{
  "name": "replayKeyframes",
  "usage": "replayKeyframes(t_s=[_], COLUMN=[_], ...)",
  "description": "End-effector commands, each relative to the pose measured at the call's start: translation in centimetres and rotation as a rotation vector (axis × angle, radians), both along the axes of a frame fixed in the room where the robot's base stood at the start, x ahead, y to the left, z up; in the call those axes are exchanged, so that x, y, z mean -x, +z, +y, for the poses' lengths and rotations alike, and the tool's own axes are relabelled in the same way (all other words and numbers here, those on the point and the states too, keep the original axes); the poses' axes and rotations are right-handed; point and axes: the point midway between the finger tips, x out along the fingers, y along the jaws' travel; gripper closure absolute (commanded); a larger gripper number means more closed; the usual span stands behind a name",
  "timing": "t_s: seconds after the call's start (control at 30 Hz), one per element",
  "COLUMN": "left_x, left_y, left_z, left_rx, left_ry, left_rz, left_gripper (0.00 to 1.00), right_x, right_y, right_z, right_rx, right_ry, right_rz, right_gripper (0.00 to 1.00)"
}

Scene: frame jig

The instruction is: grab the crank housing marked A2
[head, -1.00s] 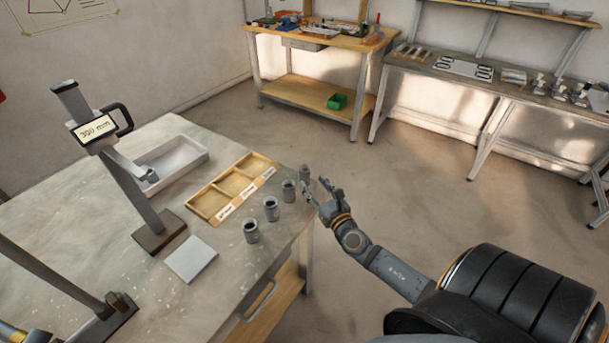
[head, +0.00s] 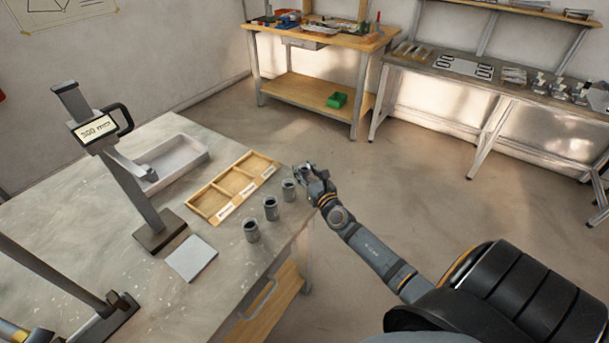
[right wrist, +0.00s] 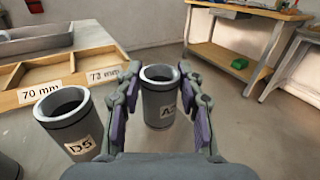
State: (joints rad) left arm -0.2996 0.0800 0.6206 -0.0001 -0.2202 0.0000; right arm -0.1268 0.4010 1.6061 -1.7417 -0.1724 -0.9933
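A grey cylindrical housing (right wrist: 160,98) stands upright between the fingers of my right gripper (right wrist: 163,100) in the right wrist view. The gripper looks open, with gaps beside the housing. In the head view my right gripper (head: 314,182) is at the table's right corner and largely hides this housing. A housing marked D5 (right wrist: 68,122) stands just left of the fingers. Three similar housings stand in a row: near (head: 251,231), middle (head: 271,208) and far (head: 289,190). My left gripper is not in view.
A wooden tray (head: 214,220) with labelled compartments lies left of the row; labels read 70 mm (right wrist: 41,91) and 73 mm (right wrist: 103,76). A height gauge (head: 150,205), a grey plate (head: 191,259) and a grey bin (head: 182,170) are on the table. Floor right of the table is clear.

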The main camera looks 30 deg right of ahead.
Motion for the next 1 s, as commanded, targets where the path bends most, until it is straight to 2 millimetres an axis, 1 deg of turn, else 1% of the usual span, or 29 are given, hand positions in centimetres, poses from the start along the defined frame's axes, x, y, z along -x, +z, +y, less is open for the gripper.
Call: replayKeyframes(t_s=[0.03, 0.2, 0.23, 0.47, 0.57, 0.67, 0.73, 0.77, 0.87, 0.9, 0.97, 1.0], left_x=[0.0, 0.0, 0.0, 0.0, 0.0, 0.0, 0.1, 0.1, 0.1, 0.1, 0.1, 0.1], left_y=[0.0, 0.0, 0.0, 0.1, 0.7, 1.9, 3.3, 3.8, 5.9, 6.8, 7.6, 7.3], left_z=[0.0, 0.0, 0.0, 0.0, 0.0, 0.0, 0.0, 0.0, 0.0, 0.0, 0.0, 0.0], left_rx=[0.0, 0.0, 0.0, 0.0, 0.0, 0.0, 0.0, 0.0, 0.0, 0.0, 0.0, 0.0], left_ry=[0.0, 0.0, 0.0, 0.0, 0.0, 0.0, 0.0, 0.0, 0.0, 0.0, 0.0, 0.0], left_rz=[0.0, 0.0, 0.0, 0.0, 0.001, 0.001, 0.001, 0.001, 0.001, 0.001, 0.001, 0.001], left_gripper=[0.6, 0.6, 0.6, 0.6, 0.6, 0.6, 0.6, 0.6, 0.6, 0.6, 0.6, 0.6], right_x=[0.0, 0.0, 0.0, 0.0, 0.0, 0.0, 0.0, 0.4, 2.6, 3.5, 5.0, 6.2], right_y=[0.0, 0.0, 0.0, 0.1, 0.8, 2.3, 4.0, 4.5, 7.0, 8.3, 9.8, 10.0], right_z=[0.0, 0.0, 0.0, 0.0, 0.0, 0.0, 0.0, 0.0, -0.1, -0.1, -0.1, -0.1], right_rx=[0.0, 0.0, 0.0, 0.0, 0.001, 0.001, 0.0, 0.002, 0.005, 0.005, 0.006, 0.008], right_ry=[0.0, 0.0, 0.0, 0.0, 0.0, 0.0, 0.001, 0.001, 0.003, 0.004, 0.005, 0.006], right_rz=[0.0, 0.0, 0.0, 0.0, -0.001, -0.002, -0.002, 0.0, 0.003, 0.002, 0.003, 0.005], right_gripper=[0.73, 0.96, 1.0, 1.0, 1.0, 1.0, 1.0, 1.0, 1.0, 1.0, 1.0, 1.0])
